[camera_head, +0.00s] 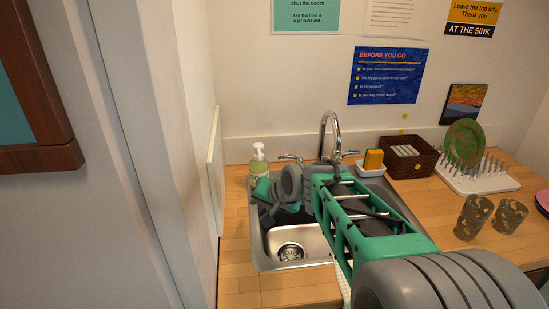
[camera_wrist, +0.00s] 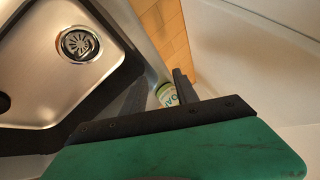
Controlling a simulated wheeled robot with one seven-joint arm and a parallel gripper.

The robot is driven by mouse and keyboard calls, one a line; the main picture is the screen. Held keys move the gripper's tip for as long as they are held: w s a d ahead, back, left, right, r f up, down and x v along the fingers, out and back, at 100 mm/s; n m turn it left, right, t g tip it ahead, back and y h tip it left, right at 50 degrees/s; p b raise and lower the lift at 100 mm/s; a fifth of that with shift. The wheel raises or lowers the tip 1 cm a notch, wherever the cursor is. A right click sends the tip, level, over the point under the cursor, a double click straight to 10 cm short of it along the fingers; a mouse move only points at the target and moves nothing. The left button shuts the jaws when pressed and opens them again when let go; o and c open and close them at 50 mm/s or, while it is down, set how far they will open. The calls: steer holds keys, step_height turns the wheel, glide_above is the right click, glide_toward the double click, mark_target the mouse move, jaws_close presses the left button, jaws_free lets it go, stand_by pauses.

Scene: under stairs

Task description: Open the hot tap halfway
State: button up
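The chrome tap (camera_head: 331,128) stands at the back of the sink, with a tall curved spout. A small lever handle (camera_head: 289,157) shows to its left and another lever (camera_head: 349,153) to its right. No hot or cold mark can be made out. My gripper (camera_head: 267,212) is over the left part of the sink, in front of and below the left lever, apart from it. In the wrist view my gripper (camera_wrist: 160,80) has its two dark fingers spread with nothing held. The tap does not show in the wrist view, and my arm hides the sink's right part.
A soap bottle (camera_head: 258,161) stands left of the tap, close behind my gripper. A wall borders the left side.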

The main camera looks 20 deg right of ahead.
steer(key=w+d+m+t, duration=0.2)
steer(key=w+d+m, duration=0.1)
steer(key=w+d, duration=0.1)
steer(key=w+d+m+t+y+b, duration=0.1)
steer(key=w+d+m+t, duration=0.2)
steer(key=w, duration=0.4)
steer(key=w+d+m+t+b, duration=0.1)
steer(key=w+d+m+t, duration=0.1)
steer(key=w+d+m, duration=0.2)
steer(key=shift+w+d+f+m+t+y, duration=0.2)
steer(key=shift+w+d, duration=0.35)
steer(key=shift+d, duration=0.35)
steer(key=shift+w+d+f+m+t+y, duration=0.1)
steer(key=shift+w+d+m, duration=0.1)
steer(key=shift+w+d, duration=0.5)
steer(key=p+x, duration=0.1)
steer(key=x, duration=0.5)
steer(key=shift+w, duration=0.55)
steer(key=shift+c, duration=0.3)
jaws_close()
